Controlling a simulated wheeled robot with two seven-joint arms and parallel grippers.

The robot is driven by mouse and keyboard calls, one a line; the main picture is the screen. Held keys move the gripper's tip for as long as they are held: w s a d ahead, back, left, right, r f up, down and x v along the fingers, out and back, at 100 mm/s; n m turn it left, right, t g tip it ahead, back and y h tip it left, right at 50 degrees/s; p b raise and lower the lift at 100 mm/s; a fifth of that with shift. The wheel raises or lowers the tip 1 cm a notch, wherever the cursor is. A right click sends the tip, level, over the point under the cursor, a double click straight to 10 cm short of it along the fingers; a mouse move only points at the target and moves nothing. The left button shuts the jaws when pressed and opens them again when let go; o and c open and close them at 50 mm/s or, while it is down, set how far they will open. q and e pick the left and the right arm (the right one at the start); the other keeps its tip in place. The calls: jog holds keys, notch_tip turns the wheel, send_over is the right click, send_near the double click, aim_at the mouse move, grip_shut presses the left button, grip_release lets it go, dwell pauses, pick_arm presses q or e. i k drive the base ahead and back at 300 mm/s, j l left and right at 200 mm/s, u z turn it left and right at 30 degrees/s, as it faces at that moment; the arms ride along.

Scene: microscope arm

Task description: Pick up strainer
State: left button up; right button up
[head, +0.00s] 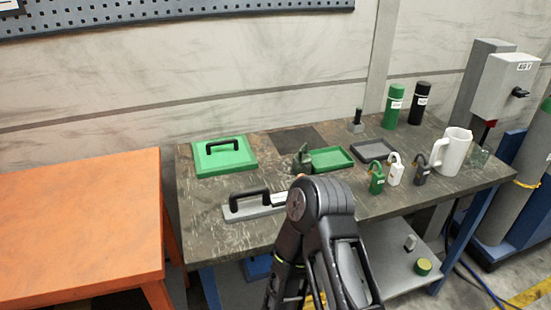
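I cannot make out anything that is clearly a strainer in the head view. A black, jointed part of one of my arms rises from the bottom centre, in front of the workbench (225,238). I cannot tell which arm it is. No gripper fingertips can be made out. My arm hides part of the bench's front and the right end of a grey plate with a black handle (243,212).
On the bench are a green lid (215,163), a green tray (330,159), a grey tray (372,150), padlocks (395,172), a white jug (452,152) and bottles (393,107). An empty orange table (80,225) stands left. A lower shelf (390,258) holds small items.

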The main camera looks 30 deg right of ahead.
aim_at(302, 161)
jog(key=k+l+u, duration=0.1)
jog(key=l, duration=0.3)
jog(key=k+l+u, duration=0.1)
jog(key=l, duration=0.3)
jog(key=k+l+u, duration=0.1)
jog(key=l, duration=0.25)
jog(key=k+l, duration=0.15)
jog(key=l, duration=0.25)
jog(key=k+l+u, duration=0.15)
jog(key=l, duration=0.2)
jog(key=k+l+u, duration=0.1)
jog(key=l, duration=0.25)
